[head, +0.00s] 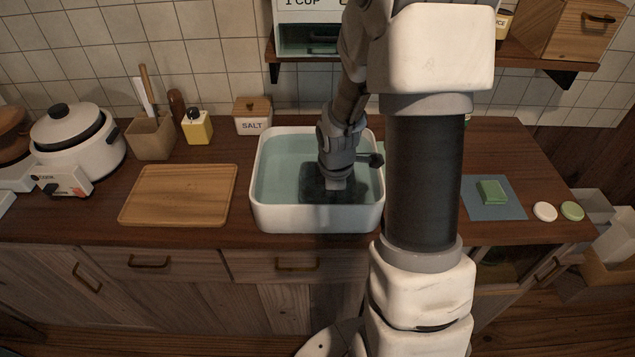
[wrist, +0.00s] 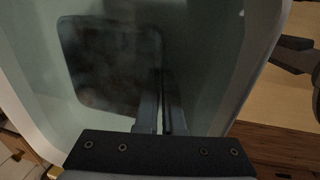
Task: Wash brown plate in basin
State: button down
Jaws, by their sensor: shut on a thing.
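The basin (head: 315,218) is a white rectangular tub of greenish water on the counter. The plate (wrist: 100,65) looks dark, with smoky brown patches and rounded square corners, and lies inside the basin. It also shows in the head view (head: 312,188), partly hidden by my wrist. My gripper (wrist: 163,100) reaches down into the basin and is shut on the plate's edge, its narrow fingers close together. In the head view my gripper (head: 336,182) is mostly hidden behind its own housing. The basin wall (wrist: 262,60) runs along the right of the wrist view.
A dark faucet (head: 372,160) stands at the basin's right side. A cutting board (head: 178,195) lies to the left. A green sponge (head: 491,191) lies on a blue mat (head: 510,208) to the right. A shelf (head: 550,66) hangs above the counter.

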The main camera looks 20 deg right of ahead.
aim_at(311, 201)
jog(key=shift+w+a+b, duration=0.2)
jog(key=shift+w+a, duration=0.15)
jog(key=shift+a, duration=0.45)
jog(key=shift+w+a+b, duration=0.25)
jog(key=shift+w+a, duration=0.05)
jog(key=shift+a, duration=0.45)
jog(key=shift+w+a+b, duration=0.2)
jog(key=shift+w+a, duration=0.15)
jog(key=shift+a, duration=0.45)
jog(key=shift+d, duration=0.1)
jog(key=shift+s+d+p, duration=0.3)
jog(key=shift+s+d, duration=0.05)
jog(key=shift+d, duration=0.4)
jog(key=shift+s+d+p, duration=0.3)
jog(key=shift+d, duration=0.45)
jog(key=shift+s+d+p, duration=0.3)
jog(key=shift+s+d, duration=0.05)
jog(key=shift+d, duration=0.4)
jog(key=shift+a, duration=0.1)
jog(key=shift+w+a+b, duration=0.3)
jog(key=shift+w+a, duration=0.05)
jog(key=shift+a, duration=0.3)
jog(key=shift+w+a+b, duration=0.2)
jog(key=shift+w+a, duration=0.15)
jog(key=shift+a, duration=0.45)
jog(key=shift+w+a+b, duration=0.2)
jog(key=shift+w+a, duration=0.1)
jog(key=shift+a, duration=0.5)
